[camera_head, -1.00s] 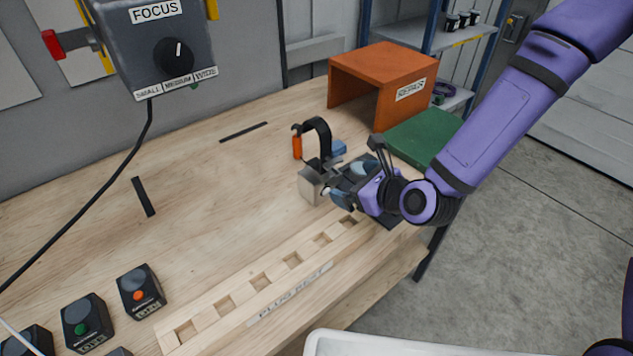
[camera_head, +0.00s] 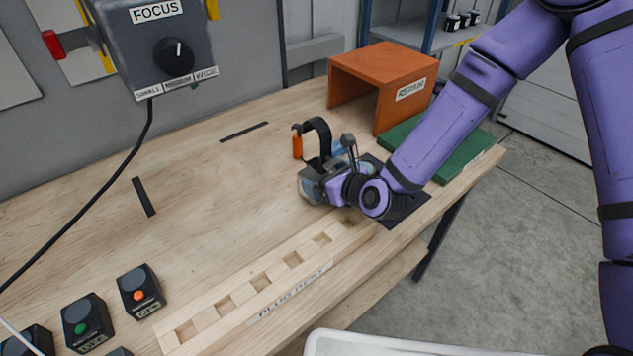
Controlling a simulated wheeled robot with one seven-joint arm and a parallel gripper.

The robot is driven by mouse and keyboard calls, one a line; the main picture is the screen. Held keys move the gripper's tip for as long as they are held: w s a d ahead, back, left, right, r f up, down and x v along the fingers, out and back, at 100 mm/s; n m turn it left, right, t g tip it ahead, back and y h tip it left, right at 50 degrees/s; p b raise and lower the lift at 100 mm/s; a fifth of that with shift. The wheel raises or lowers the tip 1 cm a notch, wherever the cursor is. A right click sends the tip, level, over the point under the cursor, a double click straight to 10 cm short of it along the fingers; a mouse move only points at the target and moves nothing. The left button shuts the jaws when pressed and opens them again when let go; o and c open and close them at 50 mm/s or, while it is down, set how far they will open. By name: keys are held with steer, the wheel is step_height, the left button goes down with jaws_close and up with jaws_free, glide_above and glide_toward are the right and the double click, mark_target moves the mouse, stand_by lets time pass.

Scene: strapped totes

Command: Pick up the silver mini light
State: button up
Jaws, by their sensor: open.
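The silver mini light (camera_head: 304,185) is a small silvery block on the wooden bench, with a black strap arching up behind it. My gripper (camera_head: 317,184) reaches in from the right, low over the bench, and its open fingers are at the light, covering much of it. I cannot tell whether the fingers touch it.
An orange item (camera_head: 297,142) and a blue item (camera_head: 340,148) stand close behind the light. A wooden plug rest (camera_head: 262,282) lies in front. An orange-brown open box (camera_head: 385,70) and a green mat (camera_head: 455,150) are to the right. The bench's left middle is mostly clear.

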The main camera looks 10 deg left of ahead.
steer(key=shift+x, duration=1.25)
steer(key=shift+c, duration=0.5)
steer(key=c, duration=1.5)
steer(key=shift+r, duration=0.1)
